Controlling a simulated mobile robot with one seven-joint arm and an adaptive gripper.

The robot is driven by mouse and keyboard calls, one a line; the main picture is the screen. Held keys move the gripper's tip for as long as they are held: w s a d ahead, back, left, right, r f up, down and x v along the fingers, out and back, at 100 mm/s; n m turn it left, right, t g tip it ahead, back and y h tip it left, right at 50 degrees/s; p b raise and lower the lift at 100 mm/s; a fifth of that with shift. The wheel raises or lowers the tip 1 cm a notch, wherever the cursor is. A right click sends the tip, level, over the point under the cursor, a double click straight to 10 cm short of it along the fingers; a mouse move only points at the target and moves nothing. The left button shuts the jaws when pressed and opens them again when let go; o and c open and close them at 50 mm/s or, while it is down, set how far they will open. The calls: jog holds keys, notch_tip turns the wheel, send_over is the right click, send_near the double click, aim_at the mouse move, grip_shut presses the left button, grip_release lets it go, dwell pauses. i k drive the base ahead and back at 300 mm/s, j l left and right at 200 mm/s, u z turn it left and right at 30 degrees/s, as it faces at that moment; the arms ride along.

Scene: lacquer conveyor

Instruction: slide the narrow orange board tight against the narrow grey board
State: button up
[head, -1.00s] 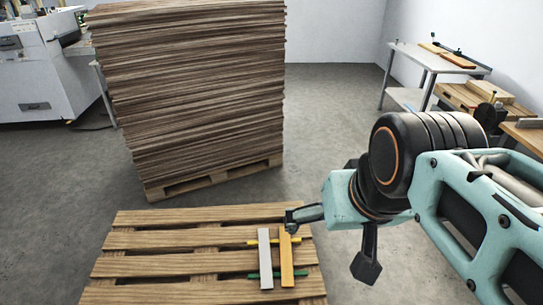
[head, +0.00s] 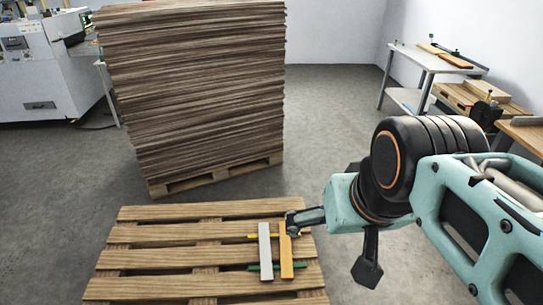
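The narrow grey board (head: 265,252) and the narrow orange board (head: 286,257) lie side by side on a wooden pallet (head: 170,238). A thin gap shows between them. A yellow bar (head: 252,236) and a green bar (head: 254,268) cross beneath the boards. My gripper (head: 291,224) is at the far end of the orange board, on its right side, and seems to touch it. Its fingers are small and partly hidden, so I cannot tell whether they are open or shut.
A tall stack of brown sheets (head: 190,90) stands on another pallet behind. A grey table (head: 432,62) and wooden benches are at the back right. A white machine (head: 40,90) is at the back left. The pallet's left part is clear.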

aim_at(286, 253)
jog(key=k, duration=0.45)
jog(key=i+l+z, duration=0.15)
jog(key=l+z, duration=0.15)
jog(key=l, duration=0.15)
jog(key=i+l+z, duration=0.15)
jog(key=l+z, duration=0.15)
jog(key=l, duration=0.15)
jog(key=i+l+z, duration=0.3)
jog(key=l, duration=0.15)
jog(key=i+l+z, duration=0.3)
jog(key=i+l+u, duration=0.1)
jog(key=i+l, duration=0.15)
jog(key=i, duration=0.15)
jog(key=i+l+u, duration=0.1)
jog(key=i+l, duration=0.15)
jog(key=i, duration=0.15)
jog(key=i+u, duration=1.1)
jog(key=u, duration=0.15)
jog(key=i+u, duration=0.5)
jog(key=u, duration=0.15)
jog(key=i+u, duration=0.2)
jog(key=u, duration=0.15)
jog(key=i+j+u, duration=0.1)
jog(key=u, duration=0.3)
jog(key=i+u, duration=0.35)
jog(key=k+l, duration=0.05)
jog(key=k, duration=0.05)
